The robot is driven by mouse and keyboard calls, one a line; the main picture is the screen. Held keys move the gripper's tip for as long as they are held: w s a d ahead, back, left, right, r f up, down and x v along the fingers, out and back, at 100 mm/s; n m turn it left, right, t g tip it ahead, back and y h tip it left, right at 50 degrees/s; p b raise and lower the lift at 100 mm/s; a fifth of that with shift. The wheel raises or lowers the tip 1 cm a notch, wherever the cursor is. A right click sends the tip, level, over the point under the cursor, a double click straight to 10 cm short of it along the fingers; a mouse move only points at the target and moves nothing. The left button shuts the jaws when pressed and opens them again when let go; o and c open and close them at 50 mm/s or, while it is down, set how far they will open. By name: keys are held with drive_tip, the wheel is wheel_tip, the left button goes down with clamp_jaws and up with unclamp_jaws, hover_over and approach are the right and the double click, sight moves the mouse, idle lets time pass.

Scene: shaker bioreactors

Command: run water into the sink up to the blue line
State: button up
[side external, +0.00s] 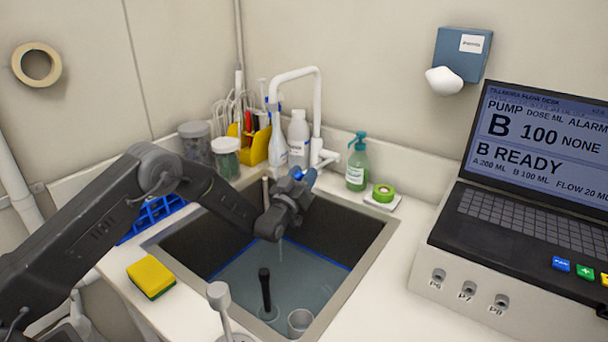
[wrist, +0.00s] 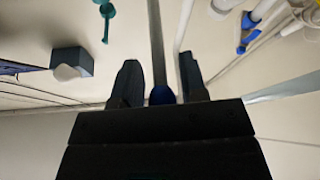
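The sink (side external: 375,243) has a blue line (side external: 328,262) around its inner wall. Grey-blue water (side external: 315,285) stands in it, its edge close to the line; I cannot tell if it touches. The white tap (side external: 318,95) arches behind the sink. A thin stream (side external: 282,246) shows below my gripper. My gripper (side external: 304,178) is at the tap's blue handle (side external: 309,176), above the sink's back part. In the wrist view, the fingers (wrist: 160,80) are apart on either side of the blue handle end (wrist: 162,95), with small gaps showing. My wrist hides part of the tap.
A dark upright piece (side external: 265,290) and a clear cup (side external: 300,320) stand in the sink. A sponge (side external: 151,277) lies left. A pump console (side external: 520,265) fills the right.

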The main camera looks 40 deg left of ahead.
drive_tip(key=shift+w, duration=0.2)
clamp_jaws()
idle(0.3)
drive_tip(key=shift+r, duration=0.15)
